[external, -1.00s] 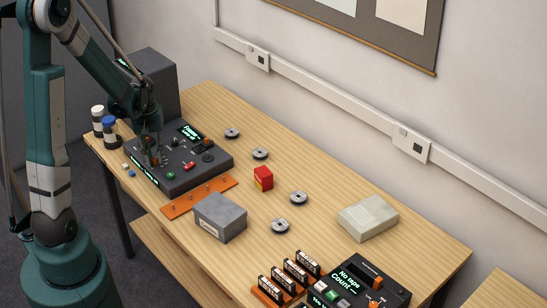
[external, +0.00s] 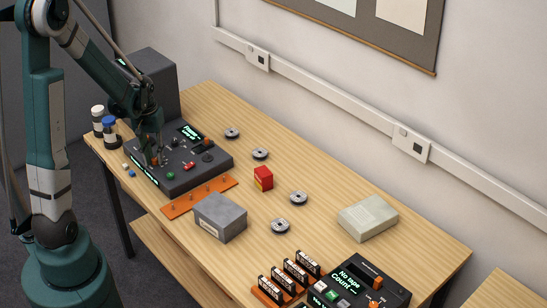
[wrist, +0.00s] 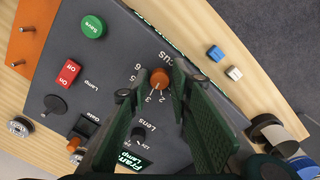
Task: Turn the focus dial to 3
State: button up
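The orange focus dial (wrist: 160,78) sits on the dark control box in the wrist view, beside the word FOCUS and a ring of printed numbers. Thin white marks run from it near the 2 and 3; I cannot tell which one it points at. My gripper (wrist: 152,82) is open, with one finger on each side of the dial and a visible gap. The dial looks closer to the right finger; contact is unclear.
The box also carries a green Save button (wrist: 93,27), a red lamp switch (wrist: 68,73), a Lens knob (wrist: 138,135) and a lit screen. Two small cubes, blue (wrist: 215,52) and white (wrist: 234,73), lie beside it. A grey box (external: 220,217) stands nearby.

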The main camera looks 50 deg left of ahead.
aim_at(154, 159)
jog(key=shift+o, duration=1)
jog(key=shift+r, duration=0.1)
notch_tip(154, 159, up, 12)
jog(key=shift+a, duration=0.1)
dwell(0.8)
